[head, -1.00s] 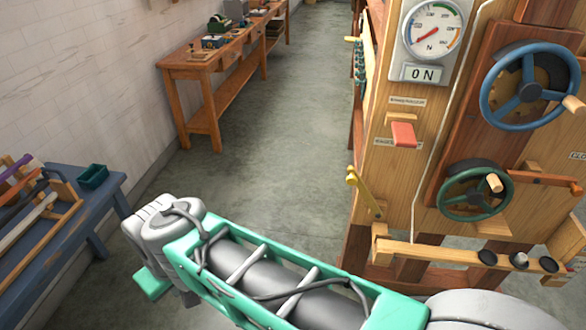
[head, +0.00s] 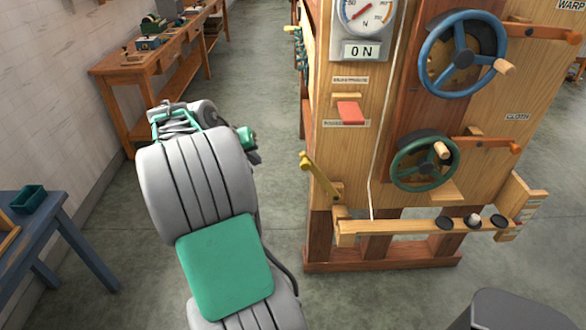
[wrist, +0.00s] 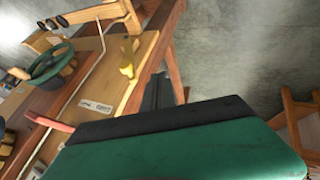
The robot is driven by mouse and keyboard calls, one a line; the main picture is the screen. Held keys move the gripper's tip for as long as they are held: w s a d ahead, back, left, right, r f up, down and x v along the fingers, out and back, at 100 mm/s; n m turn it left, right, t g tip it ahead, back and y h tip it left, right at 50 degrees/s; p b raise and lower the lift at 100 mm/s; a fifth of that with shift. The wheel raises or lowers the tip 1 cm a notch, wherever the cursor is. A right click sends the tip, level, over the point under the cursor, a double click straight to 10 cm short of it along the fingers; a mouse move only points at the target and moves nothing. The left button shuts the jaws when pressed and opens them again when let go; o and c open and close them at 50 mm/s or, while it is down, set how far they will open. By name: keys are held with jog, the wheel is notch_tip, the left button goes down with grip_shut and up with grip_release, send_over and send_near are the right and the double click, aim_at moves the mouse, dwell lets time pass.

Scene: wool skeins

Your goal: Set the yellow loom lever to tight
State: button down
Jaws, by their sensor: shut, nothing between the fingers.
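The yellow lever (head: 322,178) is on the left edge of the wooden loom's front panel, low down. It slants, with its knobbed end up and to the left and its lower end near the horizontal beam. It also shows in the wrist view (wrist: 128,57), seen at a steep angle. My gripper (wrist: 158,88) shows as dark fingers past the green and black housing; they are shut and empty. In that picture they lie just below and right of the lever, apart from it as far as I can tell. In the head view my arm hides the fingers.
The loom carries a dial with a 0 N display (head: 362,51), a red lever (head: 350,112), a blue wheel (head: 430,77) and a green wheel (head: 400,172). A wooden beam (head: 395,230) juts out below. A bench stands back left, a blue table (head: 50,235) left; floor lies between.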

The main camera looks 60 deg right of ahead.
jog(key=shift+s+d+f+m+g, duration=0.1)
jog(key=shift+s+d+m+g, duration=0.25)
jog(key=shift+s+d, duration=0.7)
jog(key=shift+w+d, duration=0.1)
jog(key=s+d+f+p, duration=0.1)
jog(key=s+d+f, duration=0.4)
jog(key=d+f, duration=0.2)
jog(key=shift+d+f, duration=0.2)
jog(key=shift+d, duration=0.3)
jog(key=shift+s, duration=0.15)
